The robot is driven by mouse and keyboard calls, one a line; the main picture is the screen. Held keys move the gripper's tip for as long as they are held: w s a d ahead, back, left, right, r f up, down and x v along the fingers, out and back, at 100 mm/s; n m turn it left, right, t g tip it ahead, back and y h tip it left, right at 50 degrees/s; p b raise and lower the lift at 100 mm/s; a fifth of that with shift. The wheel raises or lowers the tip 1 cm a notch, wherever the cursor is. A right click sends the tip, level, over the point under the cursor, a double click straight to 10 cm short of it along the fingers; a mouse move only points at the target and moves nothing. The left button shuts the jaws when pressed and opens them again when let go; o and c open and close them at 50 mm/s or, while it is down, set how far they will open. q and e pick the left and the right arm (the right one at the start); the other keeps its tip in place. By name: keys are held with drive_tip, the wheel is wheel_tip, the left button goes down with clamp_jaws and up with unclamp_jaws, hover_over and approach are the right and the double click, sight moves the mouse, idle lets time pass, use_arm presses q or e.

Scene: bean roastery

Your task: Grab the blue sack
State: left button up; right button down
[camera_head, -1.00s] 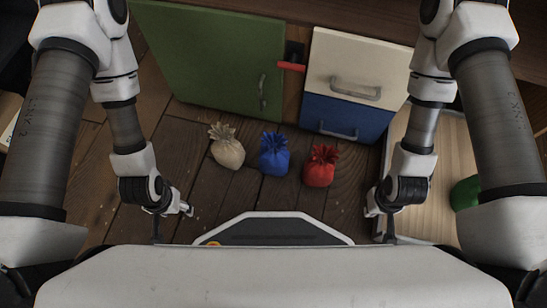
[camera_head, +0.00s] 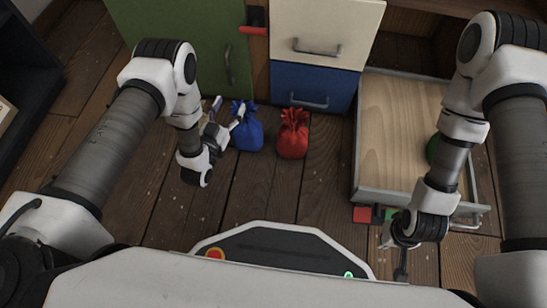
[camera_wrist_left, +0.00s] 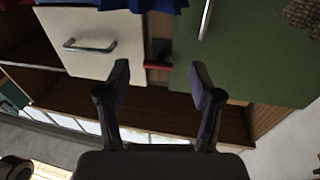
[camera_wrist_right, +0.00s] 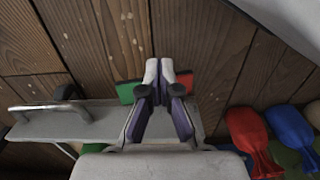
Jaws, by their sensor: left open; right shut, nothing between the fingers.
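The blue sack (camera_head: 249,132) stands on the wooden floor in front of the cabinet, its tied top partly covered by my left gripper (camera_head: 228,108). My left gripper is open, its fingers by the upper left of the sack; whether they touch it I cannot tell. In the left wrist view the open fingers (camera_wrist_left: 161,78) have nothing between them, and blue sack cloth (camera_wrist_left: 150,4) shows at the top edge. My right gripper (camera_wrist_right: 165,72) is shut and empty, low at the right near the drawer. The blue sack (camera_wrist_right: 290,127) also shows in the right wrist view.
A red sack (camera_head: 292,134) stands right of the blue one. A beige sack (camera_wrist_left: 301,15) shows at the left wrist view's edge. The cabinet has a green door (camera_head: 185,50), a white drawer (camera_head: 325,35) and a blue drawer (camera_head: 313,90). An open wooden drawer (camera_head: 390,130) juts out at right.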

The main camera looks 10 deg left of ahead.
use_arm(q)
wheel_tip(320, 180, down, 5)
drive_tip(key=s+d, duration=0.1)
drive_tip(key=s, duration=0.1)
drive_tip(key=g+b, duration=0.1)
drive_tip(key=b, duration=0.6)
hover_over(247, 128)
drive_tip(key=x, duration=0.2)
drive_tip(key=f, duration=0.1)
drive_tip(key=a+f, duration=0.1)
drive_tip(key=shift+a+f, duration=0.15)
drive_tip(key=shift+f, duration=0.2)
drive_tip(key=shift+w+r+p, duration=0.1)
drive_tip(key=shift+r+p, duration=0.1)
drive_tip(key=shift+p, duration=0.15)
clamp_jaws()
use_arm(e)
wheel_tip(247, 128, down, 8)
drive_tip(key=shift+w+d, duration=0.25)
drive_tip(key=shift+w, duration=0.05)
